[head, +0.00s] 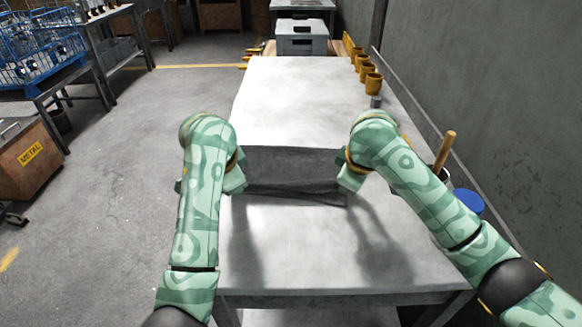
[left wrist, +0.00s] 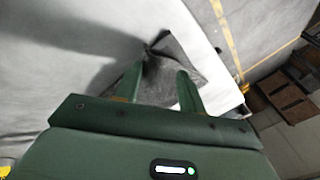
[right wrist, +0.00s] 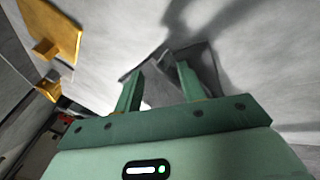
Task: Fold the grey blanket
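The dark grey blanket (head: 292,165) lies as a narrow band across the pale table (head: 300,100); its near edge looks layered and slightly raised. My left gripper (head: 238,178) is at the blanket's left end and my right gripper (head: 348,172) at its right end. In the left wrist view the blanket (left wrist: 178,62) shows beyond and between the left fingers (left wrist: 158,78), which stand apart. In the right wrist view the blanket (right wrist: 195,62) shows beyond the right fingers (right wrist: 160,75), which also stand apart. The blanket's far corners are partly hidden by the grippers.
Orange cups (head: 372,84) line the table's right edge. A wooden handle (head: 444,150) and a blue round thing (head: 468,201) are beside the table at right, near the wall. The table is clear in front of and behind the blanket.

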